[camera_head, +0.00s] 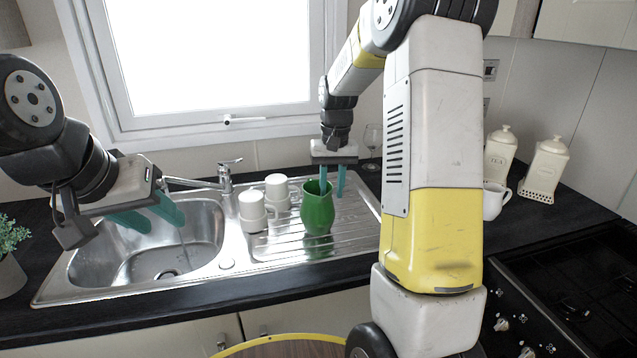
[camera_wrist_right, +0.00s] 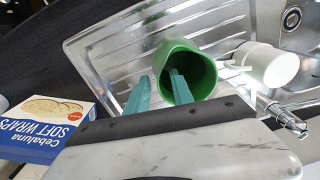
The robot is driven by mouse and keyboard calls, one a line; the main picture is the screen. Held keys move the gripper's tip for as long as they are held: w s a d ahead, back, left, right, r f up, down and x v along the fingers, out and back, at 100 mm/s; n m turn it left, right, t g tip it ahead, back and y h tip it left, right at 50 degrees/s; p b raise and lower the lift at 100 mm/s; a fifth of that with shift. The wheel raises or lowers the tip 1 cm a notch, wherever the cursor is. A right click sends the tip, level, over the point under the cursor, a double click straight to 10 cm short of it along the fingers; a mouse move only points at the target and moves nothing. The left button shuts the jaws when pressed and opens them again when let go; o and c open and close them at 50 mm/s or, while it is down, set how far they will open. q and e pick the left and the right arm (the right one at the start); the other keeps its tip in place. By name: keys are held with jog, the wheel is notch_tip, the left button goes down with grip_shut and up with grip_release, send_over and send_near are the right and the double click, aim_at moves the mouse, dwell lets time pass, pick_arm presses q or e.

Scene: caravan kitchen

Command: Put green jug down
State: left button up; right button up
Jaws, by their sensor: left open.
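The green jug (camera_head: 317,208) stands upright on the ridged drainer of the steel sink. In the right wrist view the jug (camera_wrist_right: 206,70) shows its open mouth. My right gripper (camera_head: 333,182) is at the jug's rim, with one teal finger inside the mouth and the other outside the wall. In the right wrist view the fingers of this gripper (camera_wrist_right: 160,88) stand apart, wider than the thin wall between them. Whether either finger touches the wall is unclear. My left gripper (camera_head: 150,217) is open and empty above the sink bowl.
Two white mugs (camera_head: 253,211) stand left of the jug on the drainer (camera_head: 275,250). A tap (camera_head: 226,178) is behind the bowl. A wine glass (camera_head: 372,140), a white cup (camera_head: 494,200) and canisters (camera_head: 545,170) are to the right. A Soft Wraps box (camera_wrist_right: 45,128) shows in the right wrist view.

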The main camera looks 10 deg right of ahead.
jog(key=shift+r, duration=0.1)
notch_tip(320, 180, up, 12)
jog(key=s+a+n+t+y, duration=0.1)
jog(key=s+a+t, duration=0.1)
jog(key=s, duration=1)
jog(key=s+a+r+t, duration=0.1)
jog(key=s+a+t, duration=0.2)
jog(key=s, duration=0.9)
jog(key=shift+n+t+y, duration=0.4)
jog(key=shift+t, duration=0.1)
jog(key=shift+a, duration=0.1)
